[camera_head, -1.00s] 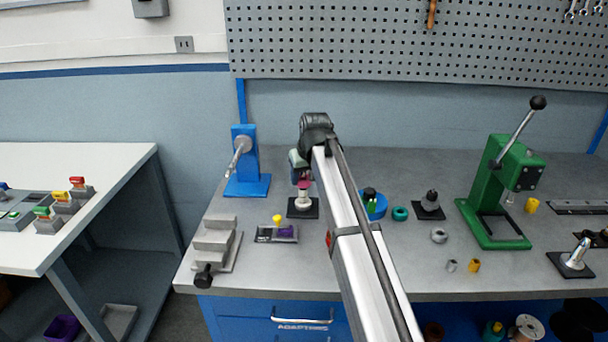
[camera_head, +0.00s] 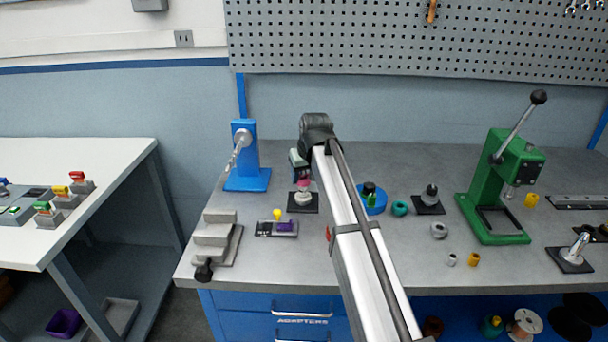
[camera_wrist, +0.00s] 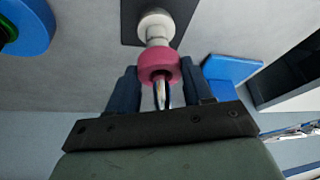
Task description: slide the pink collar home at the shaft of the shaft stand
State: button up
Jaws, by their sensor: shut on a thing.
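The pink collar (camera_wrist: 158,66) sits between the fingertips of my gripper (camera_wrist: 160,78), which is shut on it. The shaft stand shows beyond it as a pale round hub (camera_wrist: 155,24) on a black square base (camera_wrist: 133,15). A bright metal shaft end (camera_wrist: 160,94) shows on the near side of the collar, so the collar appears to be around the shaft. A short pale neck shows between collar and hub. In the head view the collar (camera_head: 304,184) is just above the stand's base (camera_head: 315,207), and my wrist partly hides it.
A blue round holder (camera_head: 376,205) with a green item stands right of the stand, and a blue post (camera_head: 245,160) stands back left. A tray with yellow and purple parts (camera_head: 278,228) lies in front. The green press (camera_head: 500,190) is far right.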

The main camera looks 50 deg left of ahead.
jog(key=shift+f, duration=0.15)
jog(key=o, duration=1.1)
jog(key=v, duration=1.4)
jog(key=shift+f, duration=0.1)
